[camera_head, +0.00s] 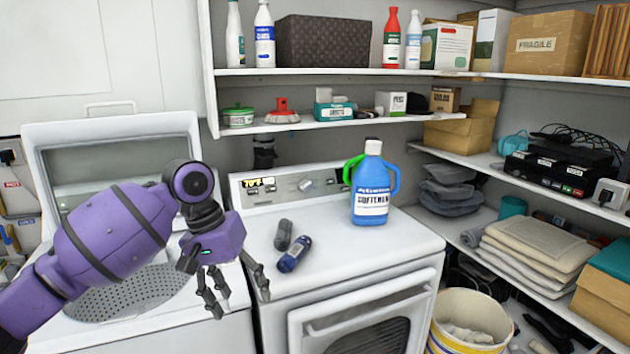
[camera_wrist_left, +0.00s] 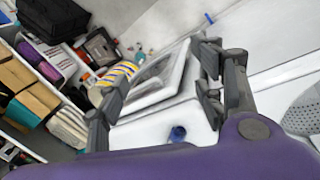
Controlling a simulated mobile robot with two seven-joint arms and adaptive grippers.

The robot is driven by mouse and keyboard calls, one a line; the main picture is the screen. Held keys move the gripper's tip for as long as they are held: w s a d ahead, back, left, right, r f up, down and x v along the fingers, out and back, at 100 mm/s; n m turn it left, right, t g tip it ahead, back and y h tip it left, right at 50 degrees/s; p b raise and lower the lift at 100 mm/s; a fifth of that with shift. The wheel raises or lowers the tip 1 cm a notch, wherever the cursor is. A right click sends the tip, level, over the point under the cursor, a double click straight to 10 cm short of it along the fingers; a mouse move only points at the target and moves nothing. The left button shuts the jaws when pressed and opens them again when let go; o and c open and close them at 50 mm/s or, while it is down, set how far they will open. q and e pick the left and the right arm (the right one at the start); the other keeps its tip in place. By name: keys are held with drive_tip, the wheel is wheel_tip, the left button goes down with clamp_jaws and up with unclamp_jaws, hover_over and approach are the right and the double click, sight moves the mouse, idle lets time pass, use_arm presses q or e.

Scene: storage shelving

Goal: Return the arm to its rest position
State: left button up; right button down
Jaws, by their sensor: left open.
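My left arm, purple, comes in from the left over the open washer (camera_head: 120,128). My left gripper (camera_head: 238,297) hangs down in front of the white dryer's (camera_head: 385,255) left front edge. Its dark fingers are spread apart, with nothing between them. In the left wrist view the fingers of the left gripper (camera_wrist_left: 162,85) are also apart, with the white dryer front (camera_wrist_left: 160,75) seen between them. My right gripper is in neither view.
A blue softener bottle (camera_head: 371,190) stands on the dryer. A grey cylinder (camera_head: 284,235) and a dark blue cylinder (camera_head: 294,254) lie left of it. Loaded shelves (camera_head: 340,72) are behind and right. A white bin (camera_head: 468,305) stands at the lower right.

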use_arm(q)
drive_tip(key=w+d+f+m+t+h, duration=0.2)
drive_tip(key=w+d+m+t, duration=0.35)
drive_tip(key=w, duration=0.65)
drive_tip(key=s+f+t, duration=0.3)
drive_tip(key=s+f, duration=0.1)
drive_tip(key=f, duration=0.3)
drive_tip(key=s+f+t, duration=0.3)
drive_tip(key=f, duration=0.4)
drive_tip(key=s+a+f+n+g+y, duration=0.1)
drive_tip(key=s+a+f, duration=0.2)
drive_tip(key=s+f, duration=0.5)
drive_tip(key=s+a+f+n+g+y, duration=0.1)
drive_tip(key=s+a+f, duration=0.3)
drive_tip(key=s, duration=1.3)
drive_tip(key=s+a+f+n+g+y, duration=0.1)
drive_tip(key=s+a+f+n+y, duration=0.1)
drive_tip(key=s+f, duration=0.9)
drive_tip(key=shift+s+a+f+n+y+p, duration=0.3)
drive_tip(key=shift+s+a+f+n+y, duration=0.1)
drive_tip(key=shift+s+a+n, duration=0.6)
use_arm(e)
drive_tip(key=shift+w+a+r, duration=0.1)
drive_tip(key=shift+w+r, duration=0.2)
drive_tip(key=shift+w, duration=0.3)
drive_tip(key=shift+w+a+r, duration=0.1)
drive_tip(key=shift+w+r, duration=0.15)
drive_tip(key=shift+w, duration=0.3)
